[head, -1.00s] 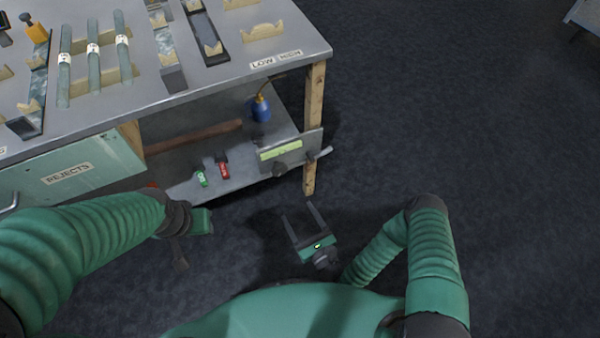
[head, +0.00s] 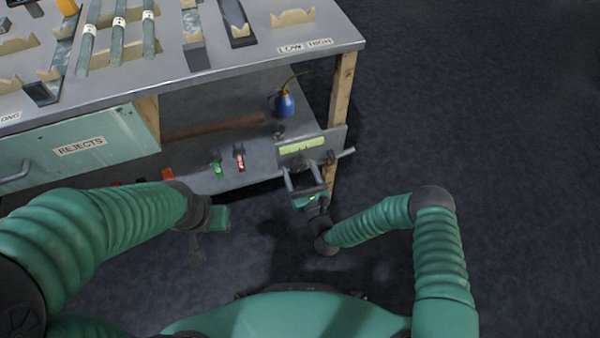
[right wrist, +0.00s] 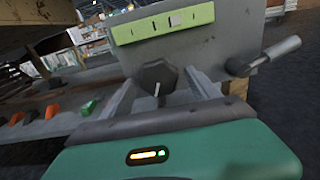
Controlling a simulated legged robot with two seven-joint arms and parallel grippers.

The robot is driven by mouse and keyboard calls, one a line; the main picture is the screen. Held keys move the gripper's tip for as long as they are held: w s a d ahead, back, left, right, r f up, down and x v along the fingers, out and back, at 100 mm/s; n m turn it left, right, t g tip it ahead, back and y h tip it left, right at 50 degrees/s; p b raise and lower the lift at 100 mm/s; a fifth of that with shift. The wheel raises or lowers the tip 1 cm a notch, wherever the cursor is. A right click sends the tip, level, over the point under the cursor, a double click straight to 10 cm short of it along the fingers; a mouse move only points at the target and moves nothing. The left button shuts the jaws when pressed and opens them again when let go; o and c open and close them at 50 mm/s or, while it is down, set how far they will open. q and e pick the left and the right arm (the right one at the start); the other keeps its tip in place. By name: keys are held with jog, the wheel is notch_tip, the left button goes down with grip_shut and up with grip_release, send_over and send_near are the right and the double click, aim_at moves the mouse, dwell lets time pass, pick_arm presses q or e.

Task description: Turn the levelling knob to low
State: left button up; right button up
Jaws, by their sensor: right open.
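The levelling knob (right wrist: 157,76) is a dark, faceted knob on a grey panel (right wrist: 225,45) below a green marked strip (right wrist: 163,25). A thin pale line shows at its lower edge in the right wrist view. My right gripper (head: 303,169) is open in front of the panel. In the right wrist view its fingers (right wrist: 160,88) lie either side of the knob, and I see no clear contact. In the head view the gripper partly hides the knob. My left gripper (head: 215,217) hangs at the left, its jaws unclear.
A crank handle (right wrist: 268,55) sticks out right of the knob. A LOW HIGH label (head: 305,46) is on the bench top's front edge. A wooden leg (head: 342,90) stands by the panel.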

jog(key=c, duration=1.4)
jog(key=shift+o, duration=0.2)
